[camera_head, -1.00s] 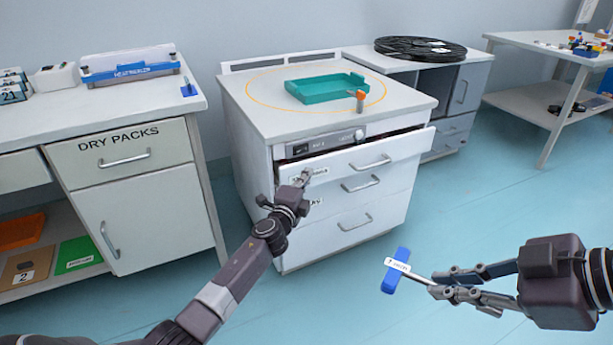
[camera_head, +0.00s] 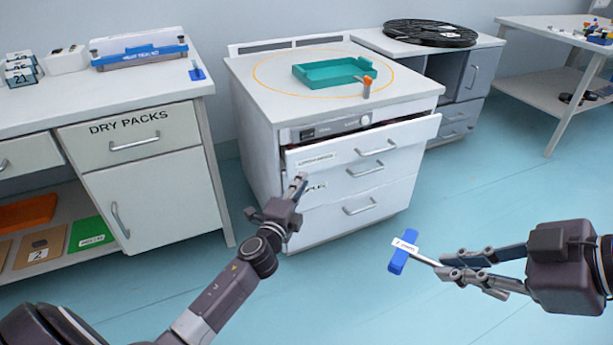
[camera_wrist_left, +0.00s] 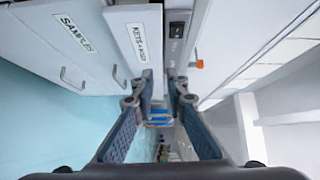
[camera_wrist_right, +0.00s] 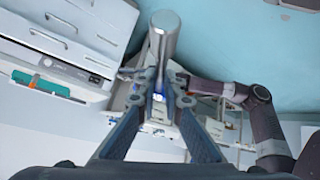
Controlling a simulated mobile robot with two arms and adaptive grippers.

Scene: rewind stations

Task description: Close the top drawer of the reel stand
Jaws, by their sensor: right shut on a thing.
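The reel stand (camera_head: 262,150) is a white cabinet. Its top drawer (camera_head: 415,133) stands partly out, with a dark gap above its front. The drawer front carries a handle and a small label, which also shows in the left wrist view (camera_wrist_left: 139,42). My left gripper (camera_head: 302,180) is in front of the stand's left side, just below that label. Its fingertips have a narrow gap with nothing between them; whether they touch the stand is unclear.
A teal tray (camera_head: 335,73) and an orange-topped item (camera_head: 367,86) sit on the stand top. A dry packs cabinet (camera_head: 150,205) stands left. A black reel (camera_head: 430,33) lies on the cabinet behind right. The floor in front is clear.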

